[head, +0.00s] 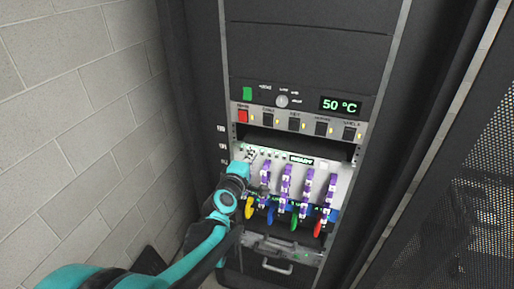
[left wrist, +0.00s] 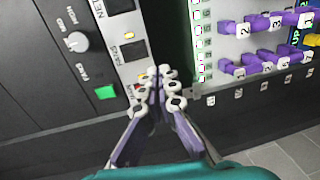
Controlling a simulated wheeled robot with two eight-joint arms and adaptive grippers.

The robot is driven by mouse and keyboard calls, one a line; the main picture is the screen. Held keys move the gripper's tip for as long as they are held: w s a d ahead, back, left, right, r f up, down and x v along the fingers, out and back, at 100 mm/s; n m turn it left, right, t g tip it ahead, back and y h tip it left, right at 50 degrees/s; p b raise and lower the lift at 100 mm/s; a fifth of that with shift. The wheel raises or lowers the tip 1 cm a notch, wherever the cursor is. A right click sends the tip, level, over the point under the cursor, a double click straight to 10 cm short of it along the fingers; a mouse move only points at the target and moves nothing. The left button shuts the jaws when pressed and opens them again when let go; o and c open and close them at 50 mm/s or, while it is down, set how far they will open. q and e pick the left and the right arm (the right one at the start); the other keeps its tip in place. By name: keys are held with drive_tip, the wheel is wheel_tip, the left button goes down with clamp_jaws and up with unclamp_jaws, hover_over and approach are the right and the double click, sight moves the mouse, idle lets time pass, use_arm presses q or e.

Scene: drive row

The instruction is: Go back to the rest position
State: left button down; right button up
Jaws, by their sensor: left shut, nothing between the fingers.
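My left gripper (head: 251,154) is in front of the rack's left side, just below the row of switches and left of the purple-handled plugs. In the left wrist view its two fingers (left wrist: 162,88) are together, with nothing between them. They overlap the end of the switch strip (left wrist: 124,46) in that view; whether they touch it I cannot tell. My teal left arm reaches up from the lower left of the head view. My right gripper shows in neither view.
The dark rack (head: 305,50) has a red switch (head: 243,116), a green button (head: 247,93), a knob (head: 282,101) and a display (head: 341,105) reading 50 °C. Several purple plugs (head: 286,182) stick out below. A grey brick wall (head: 75,90) stands left, a perforated door (head: 485,170) right.

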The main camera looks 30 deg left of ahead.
use_arm(q)
drive_tip(key=shift+s+f, duration=0.1)
drive_tip(key=shift+s, duration=0.15)
drive_tip(key=shift+s+d, duration=0.1)
idle(0.3)
